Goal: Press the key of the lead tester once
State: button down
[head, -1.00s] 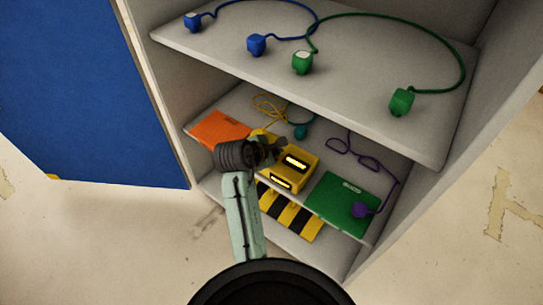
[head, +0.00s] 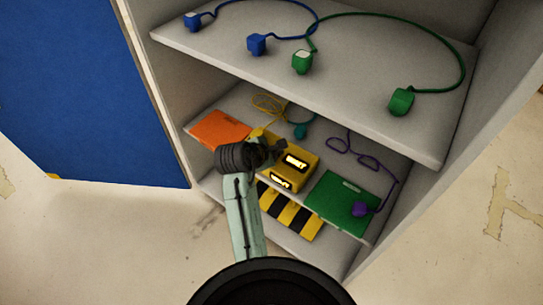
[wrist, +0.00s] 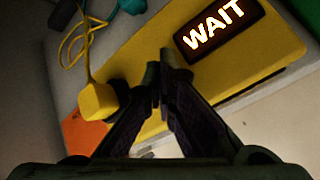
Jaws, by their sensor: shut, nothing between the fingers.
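The lead tester is a yellow box (head: 307,170) on the middle shelf, with a lit display (head: 295,161) on top and another on its front. In the wrist view the top display (wrist: 219,27) reads WAIT. My gripper (head: 279,148) is shut and empty over the left part of the tester; its fingertips (wrist: 158,72) also show in the wrist view, left of the display. I cannot tell whether they touch the surface. The key is not clearly seen; the fingers may hide it. A yellow plug (wrist: 98,101) on a yellow cord is left of the fingers.
An orange panel (head: 218,129) lies left of the tester and a green panel (head: 343,203) with a purple plug (head: 360,209) to the right. The upper shelf (head: 360,80), with blue and green plugs, overhangs. A blue door (head: 80,100) stands open at left.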

jog(key=shift+r, duration=0.1)
dwell(0.3)
jog(key=shift+r+p, duration=0.8)
jog(key=shift+p, duration=0.6)
notch_tip(320, 180, up, 5)
jog(key=p, duration=0.6)
jog(key=shift+f, duration=0.1)
